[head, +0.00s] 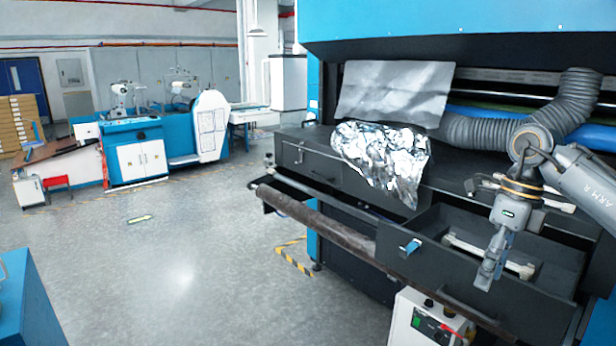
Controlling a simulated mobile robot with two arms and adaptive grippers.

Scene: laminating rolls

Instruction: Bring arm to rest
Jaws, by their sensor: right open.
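My right arm comes in from the right edge of the head view. Its gripper (487,272) points down over the open dark drawer or tray (425,243) at the front of the large laminating machine. The gripper is open, and nothing shows between its fingers. A small blue part (411,246) is on the drawer's front edge, left of the gripper and apart from it. My left gripper is not in view.
A crumpled silver foil (385,155) hangs over the machine's front edge, with a grey sheet (393,92) behind it. A long brown roll (325,225) runs along the front. A white control box (425,318) stands below.

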